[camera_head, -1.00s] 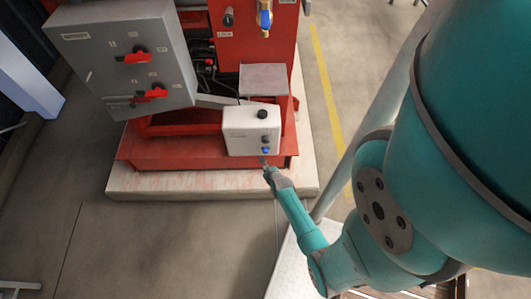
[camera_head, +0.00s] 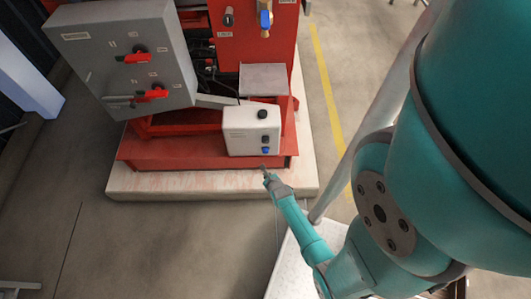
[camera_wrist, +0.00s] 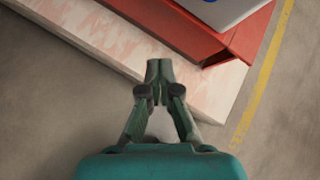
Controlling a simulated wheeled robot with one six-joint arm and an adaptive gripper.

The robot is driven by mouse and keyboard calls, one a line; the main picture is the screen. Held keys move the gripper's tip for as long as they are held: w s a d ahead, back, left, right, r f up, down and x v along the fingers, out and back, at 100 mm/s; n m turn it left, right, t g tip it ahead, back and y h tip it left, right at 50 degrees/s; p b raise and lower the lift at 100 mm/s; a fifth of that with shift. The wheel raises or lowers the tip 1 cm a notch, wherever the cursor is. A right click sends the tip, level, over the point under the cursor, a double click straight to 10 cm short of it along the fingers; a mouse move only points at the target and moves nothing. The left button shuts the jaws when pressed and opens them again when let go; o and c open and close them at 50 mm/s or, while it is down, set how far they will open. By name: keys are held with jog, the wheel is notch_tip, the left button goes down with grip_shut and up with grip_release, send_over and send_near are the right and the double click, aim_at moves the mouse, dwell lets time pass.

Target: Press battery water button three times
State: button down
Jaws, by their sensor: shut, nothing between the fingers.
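A white control box (camera_head: 237,138) is mounted low on the red pump frame in the head view. On its front are a dark button (camera_head: 265,139) and, below it, a blue button (camera_head: 266,150). I cannot read which one is the battery water button. My gripper (camera_head: 264,170) is shut and empty, just below the blue button and apart from the box. In the wrist view my gripper (camera_wrist: 159,64) points toward the red base, and part of the white box (camera_wrist: 228,10) shows at the top edge with a bit of blue on it.
A grey cabinet (camera_head: 125,60) with red handles stands at the upper left. The red base (camera_head: 200,152) rests on a pale plinth (camera_head: 210,183). A blue-handled valve (camera_head: 265,19) is above.

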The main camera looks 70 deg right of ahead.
aim_at(265, 150)
jog(key=shift+a, duration=0.1)
dwell(0.3)
jog(key=w+d, duration=0.3)
jog(key=d, duration=0.5)
jog(key=shift+w, duration=0.15)
jog(key=shift+d, duration=0.15)
dwell(1.4)
jog(key=shift+w+d, duration=0.15)
jog(key=shift+d, duration=0.05)
jog(key=shift+w+d, duration=0.35)
jog(key=shift+d, duration=0.45)
dwell(1.2)
dwell(0.3)
jog(key=shift+s+a, duration=0.25)
jog(key=shift+a, duration=0.35)
jog(key=shift+s+a, duration=0.25)
jog(key=shift+a, duration=0.3)
